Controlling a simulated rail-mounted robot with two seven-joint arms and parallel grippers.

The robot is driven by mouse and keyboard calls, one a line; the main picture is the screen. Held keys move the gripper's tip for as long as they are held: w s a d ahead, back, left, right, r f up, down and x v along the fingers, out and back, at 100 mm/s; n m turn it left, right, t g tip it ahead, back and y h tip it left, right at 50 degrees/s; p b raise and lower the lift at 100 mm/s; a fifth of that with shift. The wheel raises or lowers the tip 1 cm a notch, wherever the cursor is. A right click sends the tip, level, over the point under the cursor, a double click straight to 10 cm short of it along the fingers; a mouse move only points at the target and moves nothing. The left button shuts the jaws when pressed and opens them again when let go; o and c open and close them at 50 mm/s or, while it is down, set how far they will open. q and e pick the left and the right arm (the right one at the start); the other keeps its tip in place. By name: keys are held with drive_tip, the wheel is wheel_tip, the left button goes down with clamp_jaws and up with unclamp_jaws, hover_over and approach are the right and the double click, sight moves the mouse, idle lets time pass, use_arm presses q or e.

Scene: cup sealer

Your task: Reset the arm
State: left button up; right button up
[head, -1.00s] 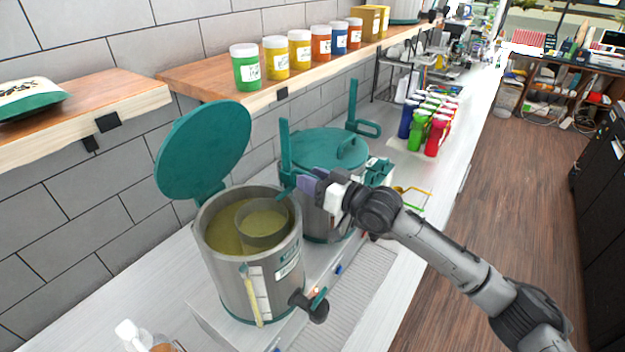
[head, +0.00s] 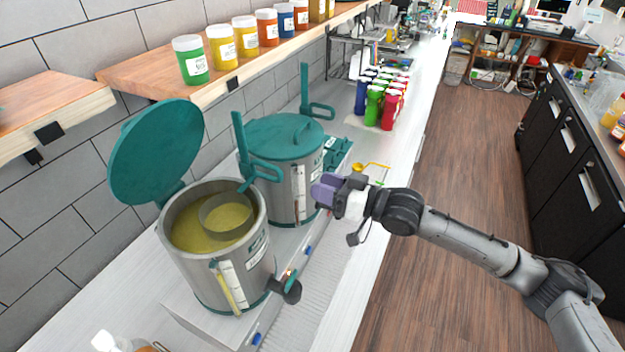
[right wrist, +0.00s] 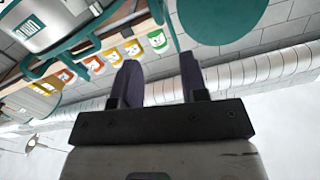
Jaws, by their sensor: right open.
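My right gripper (head: 325,189) is open and empty, with purple finger pads. In the head view it is in the air over the counter, in front of the closed metal pot. In the right wrist view its two fingers (right wrist: 157,85) stand apart with nothing between them. My right arm comes in from the lower right. The open pot (head: 215,285) at the left holds yellowish liquid. A strainer-like cylinder (head: 228,217) sits in it, with a teal handle on the rim. My left gripper is not in view.
The closed pot (head: 293,185) with a teal lid stands behind the open one. The open pot's teal lid (head: 157,150) is raised. Colored bottles (head: 387,108) stand farther back. Jars line the wooden shelf (head: 150,88). The aisle floor (head: 470,160) is clear.

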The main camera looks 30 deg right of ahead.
drive_tip(key=shift+s+d, duration=0.15)
drive_tip(key=shift+s, duration=0.1)
idle(0.4)
wheel_tip(320, 180, down, 6)
drive_tip(key=d+n+g+h, duration=0.3)
drive_tip(key=h, duration=0.3)
drive_tip(key=s+a+f+m+g+h+p, duration=0.1)
drive_tip(key=s+a+f+m+g, duration=0.1)
drive_tip(key=s+f, duration=0.4)
drive_tip(key=s+a+f+m+g+h+p, duration=0.1)
drive_tip(key=s+f, duration=0.5)
drive_tip(key=s, duration=1.1)
drive_tip(key=s+a+f+m+g+h+p, duration=0.2)
drive_tip(key=s+a+f+g, duration=0.3)
drive_tip(key=s, duration=0.7)
wheel_tip(320, 180, down, 2)
drive_tip(key=shift+s+a+f+m+p, duration=0.15)
drive_tip(key=shift+a+m+p, duration=0.15)
drive_tip(key=shift+m+p, duration=0.15)
